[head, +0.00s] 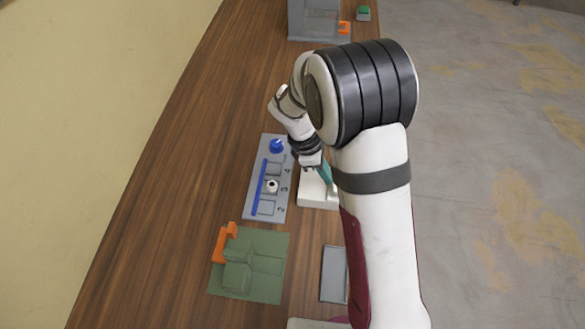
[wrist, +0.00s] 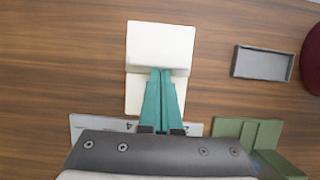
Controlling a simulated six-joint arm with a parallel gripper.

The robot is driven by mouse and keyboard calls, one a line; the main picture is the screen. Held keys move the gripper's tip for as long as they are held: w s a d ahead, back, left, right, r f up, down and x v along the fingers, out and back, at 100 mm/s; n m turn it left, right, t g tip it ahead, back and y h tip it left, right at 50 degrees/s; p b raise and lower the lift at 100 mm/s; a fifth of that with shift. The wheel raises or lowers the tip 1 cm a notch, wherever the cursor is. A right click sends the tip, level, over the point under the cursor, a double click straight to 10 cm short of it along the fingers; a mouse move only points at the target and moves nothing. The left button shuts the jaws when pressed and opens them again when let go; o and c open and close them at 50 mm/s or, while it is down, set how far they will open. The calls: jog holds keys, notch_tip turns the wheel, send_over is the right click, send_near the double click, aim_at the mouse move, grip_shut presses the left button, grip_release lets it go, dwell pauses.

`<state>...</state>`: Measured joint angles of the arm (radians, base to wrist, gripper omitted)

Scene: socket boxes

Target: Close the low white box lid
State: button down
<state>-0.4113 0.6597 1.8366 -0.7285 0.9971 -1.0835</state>
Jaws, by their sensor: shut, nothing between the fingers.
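The low white box (head: 313,190) stands on the table beside the grey numbered panel, partly hidden by my arm in the head view. In the wrist view the white box (wrist: 160,45) shows a wider block at the far side and a flatter white part (wrist: 135,95) nearer my gripper. I cannot tell for certain how far the lid is open. My gripper (head: 328,180) has teal fingers, shut and empty. In the wrist view the fingertips (wrist: 161,71) are at the near edge of the wider block, over the flatter part; contact is unclear.
The grey panel (head: 250,205) with a blue knob (head: 277,146) lies left of the white box. A green box (head: 265,275) with an orange part and a grey tray (head: 333,275) are nearer. A grey box (head: 318,22) stands at the far end. The table's left side is clear.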

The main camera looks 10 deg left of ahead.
jog(key=shift+d, duration=0.2)
jog(key=a, duration=0.3)
jog(key=shift+a, duration=0.35)
jog(key=a+v, duration=0.1)
jog(key=v, duration=0.9)
jog(key=s+d+r+m+g+y, duration=0.1)
jog(key=s+d+r+m+y, duration=0.1)
jog(key=s+d+r+m, duration=0.35)
jog(key=s+d+r+m+y, duration=0.2)
jog(key=s+d+m, duration=0.4)
jog(key=s+m, duration=0.3)
jog(key=s+f+m+y, duration=0.1)
jog(key=s+m+y, duration=0.1)
jog(key=s+m, duration=0.7)
jog(key=shift+s+d+f+t, duration=0.15)
jog(key=shift+d+f+t, duration=0.05)
jog(key=shift+d+t, duration=0.2)
